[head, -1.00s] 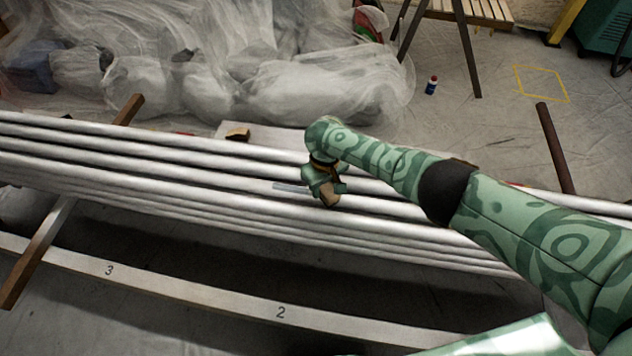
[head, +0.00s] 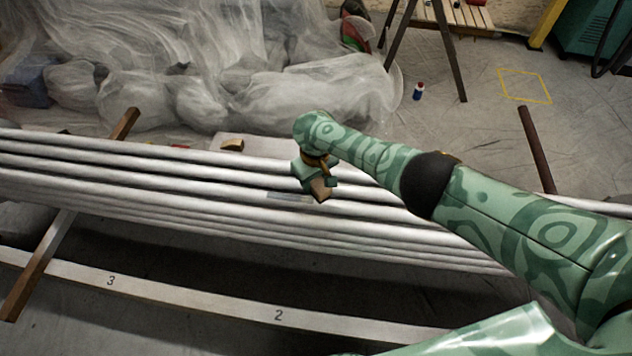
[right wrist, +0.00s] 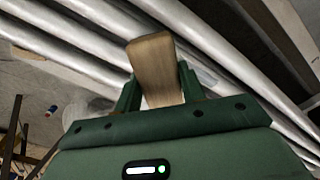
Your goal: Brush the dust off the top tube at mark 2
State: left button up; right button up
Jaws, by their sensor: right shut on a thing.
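Long silver tubes (head: 150,180) lie side by side in a stack across the head view. The number mark 2 (head: 278,316) is on the pale strip (head: 190,296) in front of them. My right gripper (head: 318,180) is over the tubes, a little right of mark 2. It is shut on a wooden brush (right wrist: 155,65), whose tan block shows between the fingers in the right wrist view. Bristles and any contact with a tube are hidden. A faint greyish patch (head: 285,197) shows on a tube just left of the gripper. My left gripper is out of view.
A wooden bar (head: 40,260) crosses under the tubes at left. Sheeted bundles (head: 230,95) lie behind. A small wooden block (head: 232,145) lies behind the tubes.

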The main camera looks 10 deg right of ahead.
jog(key=shift+r+p, duration=1.15)
jog(key=shift+r, duration=0.45)
jog(key=shift+f, duration=0.1)
